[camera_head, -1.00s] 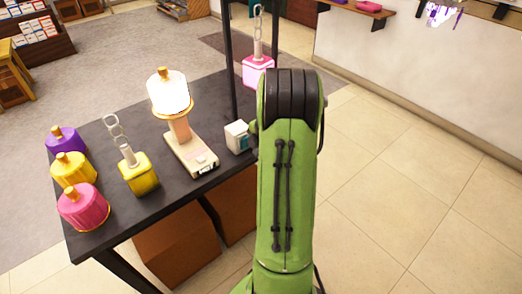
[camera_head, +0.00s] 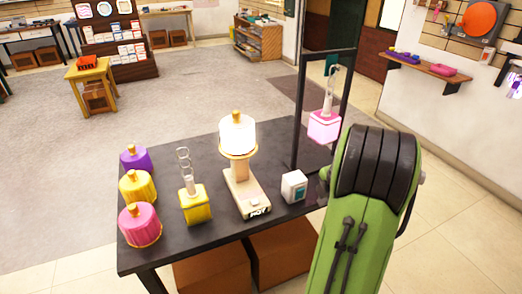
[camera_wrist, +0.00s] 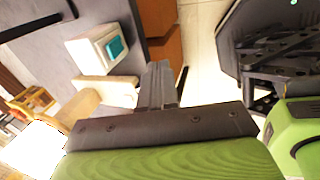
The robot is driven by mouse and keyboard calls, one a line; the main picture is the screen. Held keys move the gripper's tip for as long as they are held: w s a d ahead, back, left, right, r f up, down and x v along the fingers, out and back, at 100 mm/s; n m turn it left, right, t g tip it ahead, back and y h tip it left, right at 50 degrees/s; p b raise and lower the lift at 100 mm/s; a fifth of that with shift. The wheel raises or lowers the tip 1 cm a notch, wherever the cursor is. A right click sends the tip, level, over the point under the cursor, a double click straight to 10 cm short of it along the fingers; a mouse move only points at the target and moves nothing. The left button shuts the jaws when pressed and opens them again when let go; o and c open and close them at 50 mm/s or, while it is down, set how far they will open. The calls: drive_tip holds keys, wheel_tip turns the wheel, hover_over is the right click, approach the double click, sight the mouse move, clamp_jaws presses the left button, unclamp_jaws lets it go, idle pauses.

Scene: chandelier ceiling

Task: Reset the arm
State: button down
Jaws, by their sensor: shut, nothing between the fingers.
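My gripper (camera_wrist: 158,85) shows in the wrist view with its dark fingers together and nothing between them. In the head view my green arm stands at the right of the dark table and hides the gripper. In the wrist view, a small white box with a teal face (camera_wrist: 103,48) lies to the left of the fingers, apart from them. The same box (camera_head: 294,187) stands on the table in the head view, left of my arm.
The dark table (camera_head: 205,232) bears a lit lamp on a stand (camera_head: 238,165), a yellow lantern (camera_head: 194,205) and purple, yellow and pink jars. A pink lantern (camera_head: 324,126) hangs from a black frame (camera_head: 298,125). Bare floor (camera_head: 460,225) lies to the right.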

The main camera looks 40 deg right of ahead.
drive_tip(key=w+a+r+m+p, duration=0.2)
drive_tip(key=a+r+m+p, duration=0.3)
drive_tip(key=a+r, duration=1.05)
drive_tip(key=s+a+r+m+t+p, duration=0.1)
drive_tip(key=s+a+r+m+p, duration=0.1)
drive_tip(key=s+a+m, duration=0.3)
drive_tip(key=s+a+r+m+t+p, duration=0.1)
drive_tip(key=s+a+r+m+p, duration=0.2)
drive_tip(key=a, duration=0.8)
drive_tip(key=s+r+m, duration=0.2)
drive_tip(key=s, duration=0.2)
drive_tip(key=shift+a+y, duration=0.3)
drive_tip(key=shift+y, duration=0.1)
